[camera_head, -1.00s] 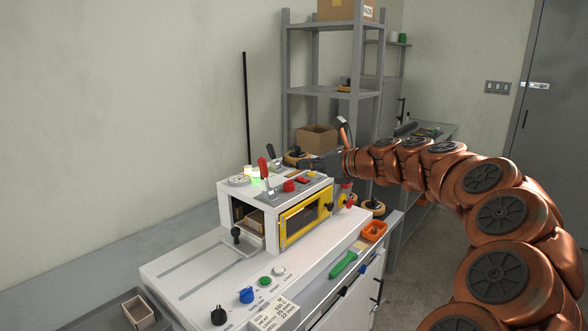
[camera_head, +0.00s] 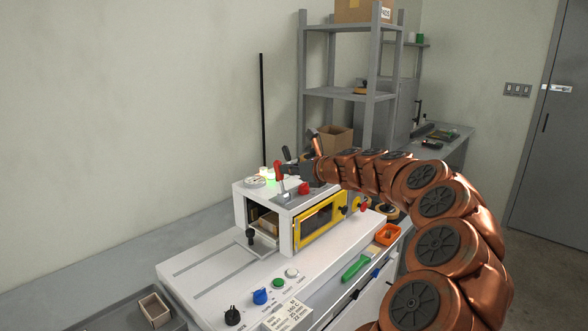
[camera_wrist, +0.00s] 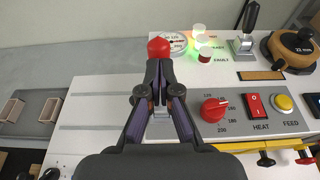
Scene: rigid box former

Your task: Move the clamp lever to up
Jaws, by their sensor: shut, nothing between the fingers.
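A red-handled lever (camera_head: 279,172) stands roughly upright on top of the white machine. In the wrist view its red grip (camera_wrist: 158,47) shows just beyond my fingertips, and its lower part is hidden behind them. My gripper (camera_head: 292,172) is shut and empty, right beside the lever; whether they touch I cannot tell. In the wrist view my gripper (camera_wrist: 159,66) has its fingers together. A second, black-handled lever (camera_wrist: 249,20) stands on a metal bracket farther right. I cannot read which lever is labelled clamp.
The machine top also carries a red dial (camera_wrist: 214,109), a red heat switch (camera_wrist: 257,105), a yellow feed button (camera_wrist: 284,102), lit indicator lamps (camera_wrist: 198,34) and a tape roll (camera_wrist: 291,49). The yellow-framed door (camera_head: 318,226) is on the front. Shelving (camera_head: 370,95) stands behind.

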